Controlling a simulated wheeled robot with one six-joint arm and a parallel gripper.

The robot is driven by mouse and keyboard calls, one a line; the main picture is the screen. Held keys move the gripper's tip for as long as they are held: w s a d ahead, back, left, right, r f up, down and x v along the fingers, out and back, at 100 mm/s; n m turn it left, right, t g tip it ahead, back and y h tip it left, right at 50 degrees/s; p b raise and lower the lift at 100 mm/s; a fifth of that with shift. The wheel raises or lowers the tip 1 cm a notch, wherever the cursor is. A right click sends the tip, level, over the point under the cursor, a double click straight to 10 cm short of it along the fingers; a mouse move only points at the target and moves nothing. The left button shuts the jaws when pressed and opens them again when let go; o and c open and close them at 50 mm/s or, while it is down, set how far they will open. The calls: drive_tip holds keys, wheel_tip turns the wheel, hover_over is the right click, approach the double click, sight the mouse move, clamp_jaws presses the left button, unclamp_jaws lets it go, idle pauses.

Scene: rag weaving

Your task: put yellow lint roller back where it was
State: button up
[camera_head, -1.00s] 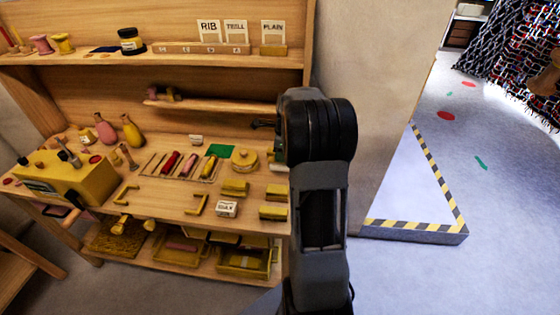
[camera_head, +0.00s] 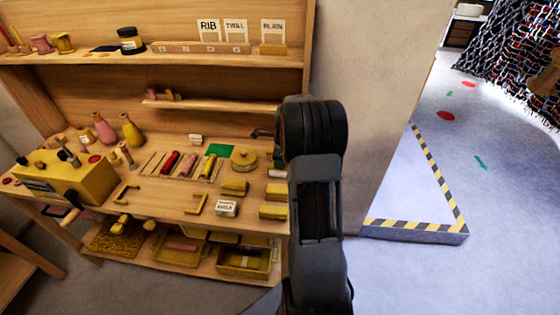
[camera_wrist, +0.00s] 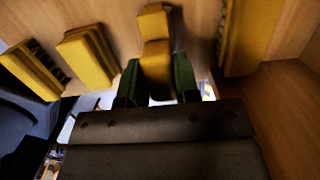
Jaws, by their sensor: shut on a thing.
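In the wrist view, my gripper (camera_wrist: 158,86) has its two green fingers closed around the lower part of a yellow piece, which I take to be the yellow lint roller (camera_wrist: 155,57). A second yellow part shows beyond it, in line with it; I cannot tell whether they are one thing. A wooden surface lies behind; contact with it cannot be told. In the head view my own arm hides the gripper's fingers and the held thing, at the right end of the wooden workbench (camera_head: 165,203).
Yellow brush-like blocks stand left (camera_wrist: 88,57) and right (camera_wrist: 247,38) of the held piece in the wrist view. In the head view, yellow blocks (camera_head: 234,187), a round yellow-lidded thing (camera_head: 244,159) and a small white labelled box (camera_head: 226,208) lie near my arm. A narrow shelf (camera_head: 220,105) is above.

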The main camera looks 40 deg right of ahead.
drive_tip(key=o, duration=1)
wheel_tip(320, 180, up, 12)
drive_tip(key=s+p, duration=0.1)
drive_tip(key=s+a+r+n+t, duration=0.1)
drive_tip(key=s+a+n, duration=0.2)
drive_tip(key=a+n, duration=0.4)
drive_tip(key=s+a+r+n, duration=0.2)
drive_tip(key=s+a+n, duration=0.2)
drive_tip(key=a+n, duration=0.35)
drive_tip(key=s+a+f+n, duration=0.1)
drive_tip(key=s+a+n, duration=0.2)
drive_tip(key=n, duration=0.1)
drive_tip(key=s+a+f+n, duration=0.1)
drive_tip(key=s+a+n, duration=0.2)
drive_tip(key=n, duration=0.1)
drive_tip(key=s+a+f+n+t, duration=0.1)
drive_tip(key=s+a+n, duration=0.2)
drive_tip(key=n, duration=0.1)
drive_tip(key=shift+s+a+f+h, duration=0.1)
drive_tip(key=shift+s+f+h, duration=0.25)
drive_tip(key=shift+s+h, duration=0.05)
